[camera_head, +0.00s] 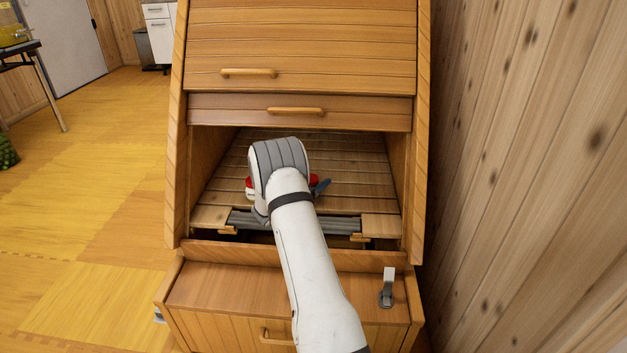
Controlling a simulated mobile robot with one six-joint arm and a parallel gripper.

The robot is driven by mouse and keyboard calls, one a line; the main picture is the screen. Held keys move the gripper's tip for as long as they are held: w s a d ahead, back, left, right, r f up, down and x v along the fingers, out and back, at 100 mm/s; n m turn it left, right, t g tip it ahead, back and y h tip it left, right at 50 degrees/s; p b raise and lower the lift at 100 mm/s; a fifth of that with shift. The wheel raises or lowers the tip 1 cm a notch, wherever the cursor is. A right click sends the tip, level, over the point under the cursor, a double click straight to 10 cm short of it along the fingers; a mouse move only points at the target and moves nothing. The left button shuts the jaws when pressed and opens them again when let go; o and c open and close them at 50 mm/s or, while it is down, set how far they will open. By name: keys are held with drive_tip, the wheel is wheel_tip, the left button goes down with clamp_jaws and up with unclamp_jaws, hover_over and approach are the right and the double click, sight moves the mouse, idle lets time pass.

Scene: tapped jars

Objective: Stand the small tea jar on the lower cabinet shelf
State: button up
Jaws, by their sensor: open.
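My gripper (288,188) is inside the open compartment of the wooden cabinet (176,150), largely hidden behind my white and grey wrist. A dark blue-grey piece of it shows at the right of the wrist, and it is open. A red and white thing (249,189), likely the small tea jar, shows at the left edge of the wrist. More red shows at the right edge. I cannot tell whether this is one thing, or whether it stands or touches the jaws. Beneath is the slatted lower shelf (358,178).
A roll-up slatted front (340,75) with wooden handles covers the upper cabinet. A drawer front (215,325) and a ledge with a small grey metal fitting (387,290) are below. A wood wall stands close at right. Open floor lies at left.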

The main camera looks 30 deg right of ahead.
drive_tip(key=shift+a, duration=0.15)
idle(0.4)
drive_tip(key=shift+p+v, duration=0.55)
drive_tip(key=shift+v, duration=3.35)
drive_tip(key=p+v, duration=0.2)
drive_tip(key=v, duration=0.5)
drive_tip(key=shift+p, duration=0.35)
drive_tip(key=shift+s+a, duration=0.15)
drive_tip(key=shift+a, duration=0.2)
